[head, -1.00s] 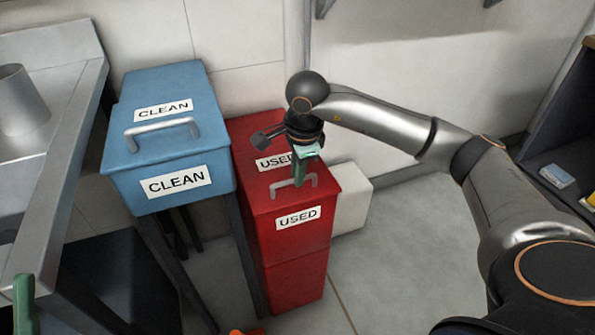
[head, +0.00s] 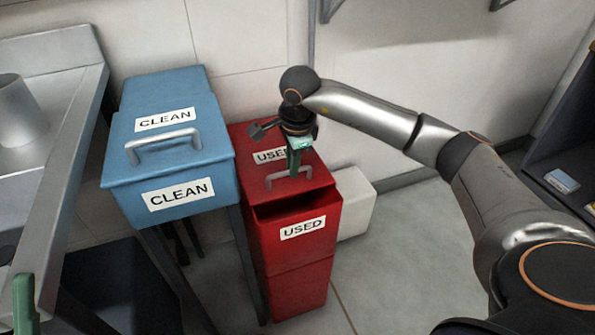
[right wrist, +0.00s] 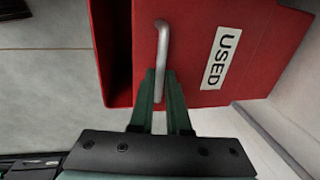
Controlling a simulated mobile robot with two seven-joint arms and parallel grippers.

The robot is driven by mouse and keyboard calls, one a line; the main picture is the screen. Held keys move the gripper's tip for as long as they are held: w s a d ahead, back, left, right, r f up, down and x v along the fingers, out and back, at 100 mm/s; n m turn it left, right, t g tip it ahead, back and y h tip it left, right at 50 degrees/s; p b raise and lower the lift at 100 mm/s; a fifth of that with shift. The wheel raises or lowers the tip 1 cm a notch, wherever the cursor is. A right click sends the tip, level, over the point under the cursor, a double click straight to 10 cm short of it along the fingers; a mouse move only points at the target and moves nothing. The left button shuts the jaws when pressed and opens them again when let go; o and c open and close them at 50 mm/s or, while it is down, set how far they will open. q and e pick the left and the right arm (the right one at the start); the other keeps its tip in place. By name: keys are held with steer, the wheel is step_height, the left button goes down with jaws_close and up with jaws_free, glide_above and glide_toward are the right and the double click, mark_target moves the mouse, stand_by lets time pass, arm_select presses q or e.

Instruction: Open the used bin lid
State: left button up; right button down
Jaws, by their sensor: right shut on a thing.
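The red used bin (head: 300,262) stands on the floor with a "USED" label on its front. Its red lid (head: 312,179) is raised at the front, leaving a dark gap above the bin's front wall. The lid carries a grey handle (head: 283,180), which also shows in the right wrist view (right wrist: 162,45). My right gripper (head: 293,172) is shut on the handle from above; its green fingers (right wrist: 160,85) lie at one end of the handle in the right wrist view. A green part of my left gripper (head: 24,300) shows at the lower left edge; its jaws cannot be made out.
The blue clean bin (head: 220,172) stands on dark legs close to the left of the used bin. A white box (head: 354,205) is on the floor at its right. A metal counter (head: 60,165) runs along the left, and dark shelving (head: 560,150) stands at the right. The floor in front is open.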

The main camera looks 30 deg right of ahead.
glide_above(281, 160)
steer(key=s, duration=0.1)
steer(key=shift+s+a+p, duration=0.2)
steer(key=shift+a+p, duration=0.1)
steer(key=shift+p, duration=0.05)
arm_select(q)
steer(key=shift+a+r, duration=0.1)
steer(key=shift+r, duration=0.5)
arm_select(e)
steer(key=shift+w+d, duration=0.25)
steer(key=shift+w, duration=0.55)
steer(key=c, duration=0.9)
jaws_free()
arm_select(q)
steer(key=r+p, duration=0.2)
steer(key=r+m+p, duration=0.1)
steer(key=p, duration=0.1)
steer(key=shift+s+a+r, duration=0.15)
steer(key=shift+a+r, duration=0.05)
steer(key=shift+r, duration=0.2)
arm_select(e)
steer(key=r, duration=0.4)
steer(key=s+r, duration=0.1)
steer(key=r, duration=0.3)
steer(key=s+r, duration=0.1)
steer(key=r, duration=0.3)
steer(key=shift+s+a+r, duration=0.2)
steer(key=shift+s+a, duration=0.05)
arm_select(q)
steer(key=shift+r, duration=0.1)
